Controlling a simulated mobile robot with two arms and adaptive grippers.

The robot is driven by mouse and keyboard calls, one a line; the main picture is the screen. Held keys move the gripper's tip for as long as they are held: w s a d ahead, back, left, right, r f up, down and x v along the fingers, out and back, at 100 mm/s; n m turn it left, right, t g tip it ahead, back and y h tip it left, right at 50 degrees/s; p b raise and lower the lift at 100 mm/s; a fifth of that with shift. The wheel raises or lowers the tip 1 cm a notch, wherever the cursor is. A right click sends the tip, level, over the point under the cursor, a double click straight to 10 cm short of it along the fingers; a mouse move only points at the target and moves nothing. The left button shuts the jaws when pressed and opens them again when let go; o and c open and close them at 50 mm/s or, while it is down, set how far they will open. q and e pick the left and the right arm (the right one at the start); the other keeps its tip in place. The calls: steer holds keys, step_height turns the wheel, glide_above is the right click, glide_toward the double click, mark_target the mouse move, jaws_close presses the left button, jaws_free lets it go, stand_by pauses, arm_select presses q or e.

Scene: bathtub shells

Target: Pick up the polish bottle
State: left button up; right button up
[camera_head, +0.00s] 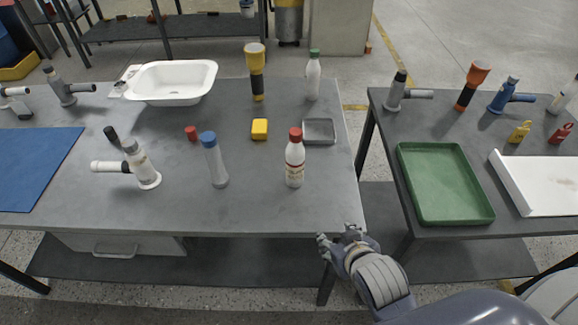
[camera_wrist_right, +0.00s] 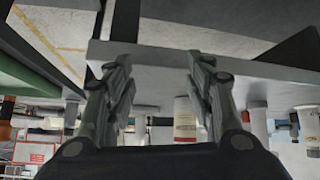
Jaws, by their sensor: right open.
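A white bottle with a red cap and a printed label (camera_head: 294,165) stands upright near the front right of the left table. A white bottle with a green cap (camera_head: 313,78) stands farther back. No label is readable, so I cannot tell for sure which is the polish bottle. My right gripper (camera_head: 338,238) is open and empty at the table's front right corner, apart from both bottles. In the right wrist view its fingers (camera_wrist_right: 160,65) are spread, and a white bottle with a red-marked label (camera_wrist_right: 185,120) shows beyond them, upside down. My left gripper is not in view.
Near the red-capped bottle are a grey tray (camera_head: 333,132), a yellow block (camera_head: 259,129) and a blue-capped bottle (camera_head: 215,165). A white basin (camera_head: 172,82) and a yellow-black flashlight (camera_head: 256,75) stand behind. A gap separates the right table, with its green tray (camera_head: 483,208).

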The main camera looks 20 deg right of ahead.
mark_target(298, 141)
steer(key=w+r+t, duration=0.2)
steer(key=w, duration=0.1)
steer(key=w+r+t, duration=0.2)
steer(key=w+r, duration=0.1)
steer(key=shift+m, duration=0.4)
steer(key=w+a+r+t, duration=0.1)
steer(key=w+r, duration=0.2)
steer(key=w+a+r+t, duration=0.1)
steer(key=w+r+t, duration=0.1)
steer(key=w+r, duration=0.1)
steer(key=w+a+r+t+p, duration=0.1)
steer(key=w+r+t, duration=0.1)
steer(key=w, duration=0.2)
steer(key=shift+a+r+n+y, duration=0.3)
steer(key=shift+a+r, duration=0.05)
steer(key=shift+r, duration=0.05)
steer(key=shift+w+r, duration=0.1)
steer(key=shift+w, duration=0.2)
steer(key=w+p, duration=0.1)
steer(key=w, duration=0.2)
steer(key=shift+w+a+p, duration=0.15)
steer(key=shift+w+p, duration=0.05)
steer(key=shift+p, duration=0.1)
steer(key=shift+w, duration=0.55)
jaws_close()
